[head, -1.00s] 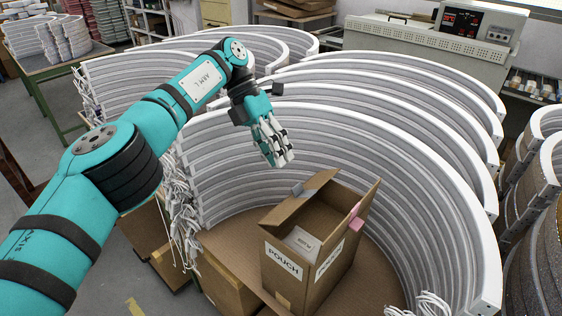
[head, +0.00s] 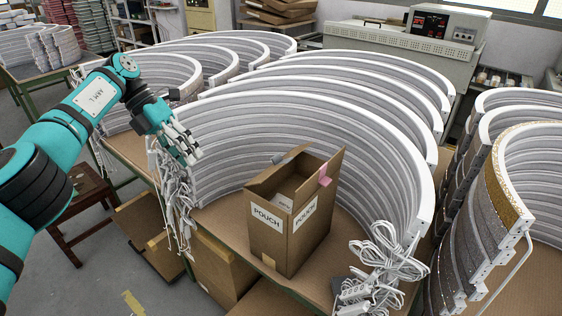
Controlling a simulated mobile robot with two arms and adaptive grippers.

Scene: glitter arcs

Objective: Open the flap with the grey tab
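A brown cardboard box (head: 273,240) labelled POUCH stands upright on the bench. The grey tab (head: 278,158) is on the edge of the flap at the back left, which looks raised and tilted. A pink tab (head: 325,177) is on the raised right flap. My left gripper (head: 194,158) is to the left of the box, apart from it, in front of the white arcs. It holds nothing that I can see; its finger gap is unclear. My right gripper is out of view.
Stacked white arcs (head: 330,140) curve close behind the box. Bundled white cables (head: 385,262) lie to its right, and more cables (head: 172,205) hang at the left bench end. Glittery arcs (head: 510,190) stand at the right. A brown stool (head: 80,205) is at the left.

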